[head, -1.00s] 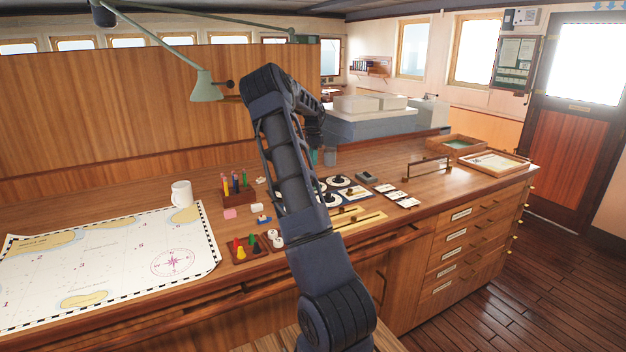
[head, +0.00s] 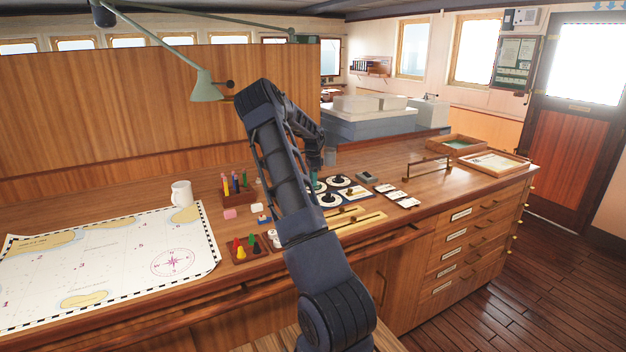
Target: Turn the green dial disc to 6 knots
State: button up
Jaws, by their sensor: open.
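A dark panel with several round dials sits on the wooden counter, right of my arm. The green dial disc (head: 319,187) shows only as a small green patch at the panel's back left, with my arm covering much of it. White dials (head: 335,181) with black knobs lie beside and in front of it. My gripper (head: 316,167) points down just above the green disc. It is small and dark here, with its jaws open, and I see nothing held. Whether it touches the disc I cannot tell. The disc's markings are too small to read.
Left of my arm are a pen rack (head: 237,187), a white mug (head: 181,193), a chart (head: 110,260) and a tray of coloured pegs (head: 246,248). Cards (head: 398,195) and a small dark box (head: 367,176) lie right of the dials.

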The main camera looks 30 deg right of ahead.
grip_shut()
jog(key=n, duration=0.3)
jog(key=shift+r+n, duration=0.1)
jog(key=shift+n, duration=0.3)
jog(key=n, duration=0.3)
jog(key=shift+n, duration=0.3)
jog(key=n, duration=0.4)
jog(key=shift+n, duration=2.2)
